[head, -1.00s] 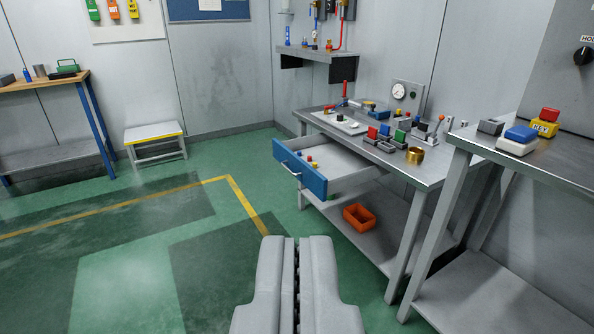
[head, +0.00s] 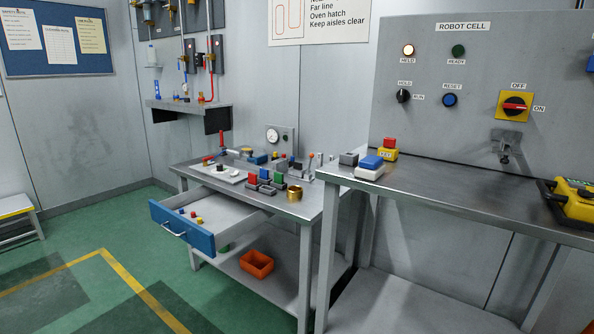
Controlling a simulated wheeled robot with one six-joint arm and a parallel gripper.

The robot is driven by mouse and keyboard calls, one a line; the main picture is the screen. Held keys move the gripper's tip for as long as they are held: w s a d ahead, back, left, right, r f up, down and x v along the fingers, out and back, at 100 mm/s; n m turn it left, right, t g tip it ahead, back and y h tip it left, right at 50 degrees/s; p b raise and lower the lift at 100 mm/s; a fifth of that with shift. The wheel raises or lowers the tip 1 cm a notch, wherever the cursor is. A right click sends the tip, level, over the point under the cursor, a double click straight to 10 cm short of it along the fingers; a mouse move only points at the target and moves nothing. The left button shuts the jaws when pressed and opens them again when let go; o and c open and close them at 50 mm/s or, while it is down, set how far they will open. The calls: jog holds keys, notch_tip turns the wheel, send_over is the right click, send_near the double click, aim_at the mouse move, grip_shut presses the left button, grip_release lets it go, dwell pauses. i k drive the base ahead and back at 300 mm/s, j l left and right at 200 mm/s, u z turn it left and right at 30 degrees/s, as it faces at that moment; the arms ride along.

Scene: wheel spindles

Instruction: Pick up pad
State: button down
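A yellow device with a black frame (head: 572,198), possibly the pad, lies at the right end of the steel bench (head: 462,206) and is cut off by the picture's edge. Its details are partly out of view. A white block with a blue top (head: 370,167) sits near the bench's left end. A yellow block with a red top (head: 388,149) stands just behind it. My gripper is not in view.
A lower metal table (head: 305,206) with an open blue-fronted drawer (head: 182,228) stands to the left, with several small parts on it. An orange bin (head: 256,264) is on its lower shelf. A control panel (head: 440,75) rises behind the bench.

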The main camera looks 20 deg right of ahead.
aim_at(298, 165)
jog(key=i+z, duration=0.15)
jog(key=z, duration=0.2)
jog(key=i+z, duration=0.1)
jog(key=z, duration=0.25)
jog(key=i+j+z, duration=0.35)
jog(key=i, duration=0.45)
jog(key=i+j+z, duration=0.35)
jog(key=i+j, duration=1.4)
